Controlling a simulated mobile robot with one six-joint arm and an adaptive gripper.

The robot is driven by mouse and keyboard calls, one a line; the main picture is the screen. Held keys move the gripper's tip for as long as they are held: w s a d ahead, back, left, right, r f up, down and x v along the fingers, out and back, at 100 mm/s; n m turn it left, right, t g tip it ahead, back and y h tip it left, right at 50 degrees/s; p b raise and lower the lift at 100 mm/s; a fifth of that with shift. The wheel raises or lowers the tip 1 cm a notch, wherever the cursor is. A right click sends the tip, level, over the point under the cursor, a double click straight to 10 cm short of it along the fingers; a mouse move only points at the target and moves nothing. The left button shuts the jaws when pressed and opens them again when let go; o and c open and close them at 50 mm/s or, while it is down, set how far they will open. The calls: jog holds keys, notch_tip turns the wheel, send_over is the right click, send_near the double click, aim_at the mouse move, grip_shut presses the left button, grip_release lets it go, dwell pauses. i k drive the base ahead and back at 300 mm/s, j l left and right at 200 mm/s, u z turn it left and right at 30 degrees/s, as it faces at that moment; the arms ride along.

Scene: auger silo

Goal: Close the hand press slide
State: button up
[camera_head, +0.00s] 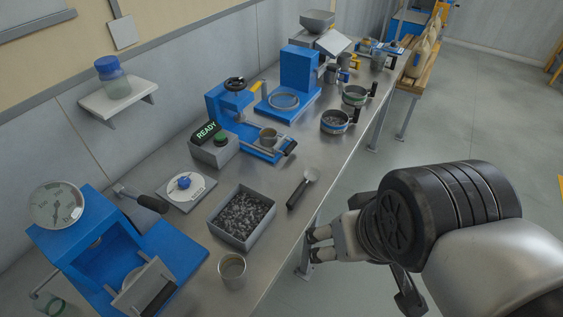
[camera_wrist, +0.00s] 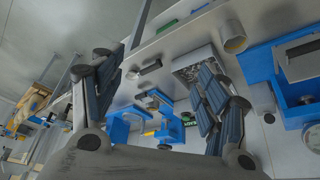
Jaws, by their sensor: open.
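The blue hand press (camera_head: 226,106) has a dark round wheel on top and stands mid-bench. Its slide (camera_head: 262,151) sticks out toward the bench's front edge, with a dark handle (camera_head: 290,148) at its outer end. A small metal cup (camera_head: 268,137) sits at the slide. My gripper (camera_head: 318,244) is open and empty, off the bench's front edge and apart from the slide. In the wrist view the press (camera_wrist: 170,128) shows between the two spread fingers of my gripper (camera_wrist: 158,92).
A box with a READY sign (camera_head: 207,131) and green button stands beside the press. A tray of dark granules (camera_head: 243,217), a scoop (camera_head: 302,188) and a cup (camera_head: 232,270) lie nearer. A blue gauge machine (camera_head: 89,232) is at lower left. The floor is clear.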

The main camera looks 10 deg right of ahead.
aim_at(143, 291)
jog(key=u, duration=1.8)
jog(key=k+j+z, duration=0.1)
jog(key=j+z, duration=0.15)
jog(key=k+j+z, duration=0.1)
jog(key=j+z, duration=0.15)
jog(key=k+j+z, duration=0.25)
jog(key=j, duration=0.15)
jog(key=i, duration=0.1)
